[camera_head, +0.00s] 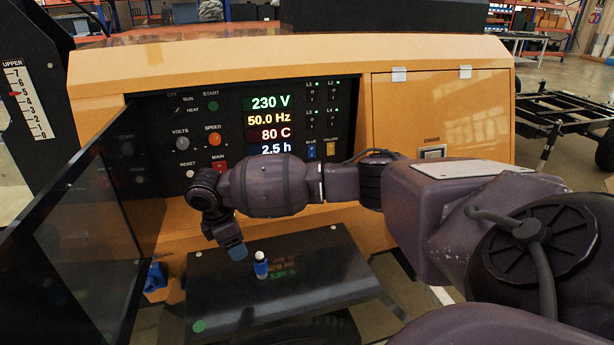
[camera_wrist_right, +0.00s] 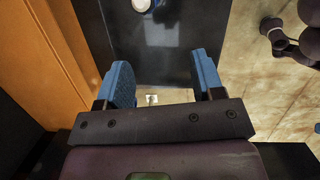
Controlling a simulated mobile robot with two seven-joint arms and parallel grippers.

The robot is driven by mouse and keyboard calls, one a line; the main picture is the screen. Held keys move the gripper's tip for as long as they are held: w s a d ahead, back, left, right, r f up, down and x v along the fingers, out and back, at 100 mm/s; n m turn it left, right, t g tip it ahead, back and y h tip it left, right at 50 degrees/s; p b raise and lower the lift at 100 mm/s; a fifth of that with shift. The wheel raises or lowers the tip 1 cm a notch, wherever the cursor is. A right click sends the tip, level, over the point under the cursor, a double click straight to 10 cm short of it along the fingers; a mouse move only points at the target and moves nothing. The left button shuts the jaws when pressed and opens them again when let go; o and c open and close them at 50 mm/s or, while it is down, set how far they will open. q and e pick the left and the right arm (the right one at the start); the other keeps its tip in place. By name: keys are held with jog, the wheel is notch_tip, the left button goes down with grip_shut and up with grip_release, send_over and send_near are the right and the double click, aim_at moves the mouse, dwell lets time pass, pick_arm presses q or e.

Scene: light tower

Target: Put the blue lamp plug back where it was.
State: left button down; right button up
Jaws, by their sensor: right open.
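A small blue plug with a white top (camera_head: 261,266) stands upright on the dark shelf in front of the control panel. A white round top (camera_wrist_right: 142,4), probably the same plug, shows at the upper edge of the right wrist view. My right gripper (camera_head: 237,251) is open and empty, pointing down just left of the plug and apart from it; its blue fingers (camera_wrist_right: 158,84) are spread in the wrist view. The panel's blue socket (camera_head: 311,152) sits under the label BLUE, beside the yellow socket (camera_head: 331,149). My left gripper is out of view.
The dark shelf (camera_head: 330,262) is otherwise mostly clear, with a green dot at its front left. An open dark glass door (camera_head: 85,240) stands at the left. A blue shape (camera_head: 155,276) beside it is unclear. My right arm crosses before the panel's lower part.

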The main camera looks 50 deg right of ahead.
jog(key=s+a+f+y, duration=0.1)
jog(key=s+a+f, duration=0.1)
jog(key=f, duration=0.1)
jog(key=s+a+f+t+y, duration=0.1)
jog(key=a+f, duration=0.2)
jog(key=s+a+f, duration=0.2)
jog(key=a+f, duration=0.1)
jog(key=shift+s+a+f+t+y, duration=0.2)
jog(key=shift+s+f+t+y, duration=0.1)
jog(key=shift+s+f+y, duration=0.1)
jog(key=s+a+f+m+t+y, duration=0.3)
jog(key=s+a+f+t+y, duration=0.15)
jog(key=s+a, duration=0.35)
jog(key=s+d+m+t+h, duration=0.2)
jog(key=s+d+m, duration=0.2)
jog(key=s, duration=0.4)
jog(key=s+d+f+m+t+h, duration=0.1)
jog(key=s+d+m+t+h, duration=0.2)
jog(key=s+d, duration=0.4)
jog(key=shift+s+f+m+t, duration=0.3)
jog(key=shift+s+m+t, duration=0.05)
jog(key=shift+s+m, duration=0.5)
jog(key=shift+d, duration=0.1)
